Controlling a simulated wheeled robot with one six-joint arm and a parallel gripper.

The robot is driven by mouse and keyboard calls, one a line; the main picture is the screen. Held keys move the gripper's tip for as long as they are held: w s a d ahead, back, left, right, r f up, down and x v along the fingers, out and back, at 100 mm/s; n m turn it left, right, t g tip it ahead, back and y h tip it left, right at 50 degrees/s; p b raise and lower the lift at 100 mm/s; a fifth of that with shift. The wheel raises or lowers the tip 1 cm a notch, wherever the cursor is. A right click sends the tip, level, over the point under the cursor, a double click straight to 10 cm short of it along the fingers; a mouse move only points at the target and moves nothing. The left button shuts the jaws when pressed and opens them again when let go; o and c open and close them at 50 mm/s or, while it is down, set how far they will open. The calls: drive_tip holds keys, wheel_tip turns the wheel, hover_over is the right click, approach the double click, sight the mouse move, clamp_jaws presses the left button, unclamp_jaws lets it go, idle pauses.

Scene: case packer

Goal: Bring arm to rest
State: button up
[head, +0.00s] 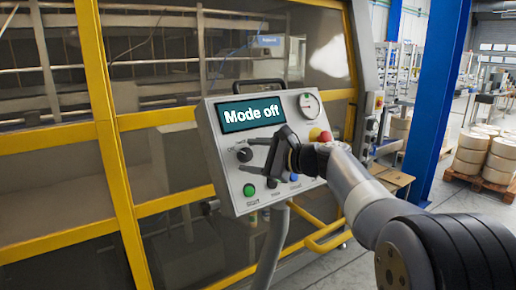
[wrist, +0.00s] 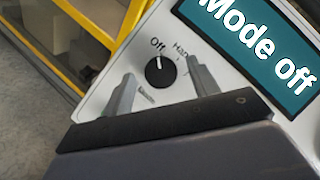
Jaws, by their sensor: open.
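My gripper (head: 257,156) is open and empty in front of the control panel (head: 213,150) in the head view. In the wrist view my gripper's two fingers (wrist: 160,92) stand apart, one on each side of the black mode knob (wrist: 160,72). The knob's white mark points toward "Off". The knob also shows in the head view (head: 245,155), close to the fingertips. I cannot tell whether the fingers touch the panel. The panel's screen (head: 252,113) reads "Mode off".
A green button (head: 249,190) and a blue button sit low on the panel; a red-and-yellow button (head: 320,135) is at its right. A yellow-framed machine (head: 110,150) stands behind. A blue post (head: 437,95) and pallets of rolls (head: 485,155) are at right. Open floor lies between.

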drive_tip(key=m+t, duration=0.1)
drive_tip(key=m, duration=0.2)
drive_tip(key=m+t+h, duration=0.1)
drive_tip(key=m+t, duration=0.1)
drive_tip(key=m, duration=0.1)
drive_tip(key=shift+s+a+f+m, duration=0.1)
drive_tip(key=shift+s+a+m, duration=0.1)
drive_tip(key=shift+m, duration=0.1)
drive_tip(key=m+t+h, duration=0.1)
drive_tip(key=m, duration=0.2)
drive_tip(key=m+t+h, duration=0.1)
drive_tip(key=m+t, duration=0.1)
drive_tip(key=m, duration=0.1)
drive_tip(key=shift+s+a, duration=0.1)
